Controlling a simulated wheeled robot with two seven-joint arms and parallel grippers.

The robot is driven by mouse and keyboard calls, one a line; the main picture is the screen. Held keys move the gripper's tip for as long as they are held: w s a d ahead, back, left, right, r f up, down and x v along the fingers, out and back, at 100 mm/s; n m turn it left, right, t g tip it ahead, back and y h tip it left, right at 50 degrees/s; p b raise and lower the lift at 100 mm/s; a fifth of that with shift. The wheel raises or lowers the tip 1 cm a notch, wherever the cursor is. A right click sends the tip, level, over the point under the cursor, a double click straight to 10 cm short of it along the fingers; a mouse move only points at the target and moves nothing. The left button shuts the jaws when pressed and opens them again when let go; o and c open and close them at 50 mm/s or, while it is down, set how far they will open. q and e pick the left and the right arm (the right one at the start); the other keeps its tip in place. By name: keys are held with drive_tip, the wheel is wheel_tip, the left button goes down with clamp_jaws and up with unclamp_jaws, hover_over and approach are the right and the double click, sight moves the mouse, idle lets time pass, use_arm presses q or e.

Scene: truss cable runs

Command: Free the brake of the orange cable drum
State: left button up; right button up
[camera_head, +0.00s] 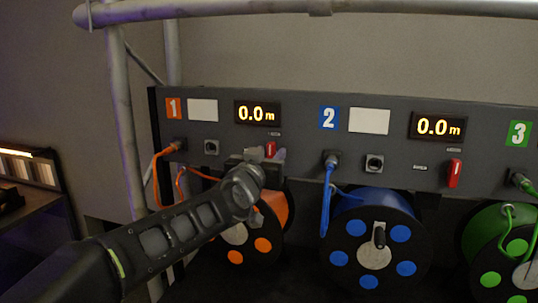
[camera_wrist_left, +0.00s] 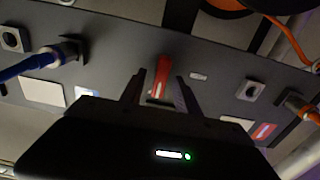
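The orange cable drum (camera_head: 277,207) sits below panel section 1 in the head view, partly hidden by my left arm. Its red brake lever (camera_head: 270,149) is on the panel under the 0.0 m display (camera_head: 257,113). My left gripper (camera_head: 264,156) is at this lever. In the left wrist view the red lever (camera_wrist_left: 162,75) stands between the two fingers of the left gripper (camera_wrist_left: 160,78). The fingers are apart, with a small gap visible on each side of the lever. My right gripper is in neither view.
The blue drum (camera_head: 345,228) and green drum (camera_head: 473,243) hang to the right, with another red lever (camera_head: 455,172) above. An orange cable (camera_head: 158,170) runs from a plug at left. A truss pole (camera_head: 124,120) stands left of the panel.

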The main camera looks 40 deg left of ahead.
use_arm(q)
clamp_jaws()
idle(0.3)
drive_tip(key=shift+n, duration=0.3)
drive_tip(key=n, duration=0.2)
drive_tip(key=n+b, duration=0.1)
drive_tip(key=n, duration=0.1)
drive_tip(key=shift+s+a+f, duration=0.1)
drive_tip(key=shift+a, duration=0.1)
drive_tip(key=shift+s+a+f+n+b, duration=0.15)
drive_tip(key=shift+n+b, duration=0.4)
drive_tip(key=shift+n, duration=1.7)
drive_tip(key=shift+w+a+f+n+b, duration=0.15)
drive_tip(key=shift+n+b, duration=0.4)
drive_tip(key=shift+n, duration=1.75)
drive_tip(key=shift+s+f+n+b, duration=0.15)
drive_tip(key=shift+n+b, duration=0.4)
drive_tip(key=shift+n, duration=1.7)
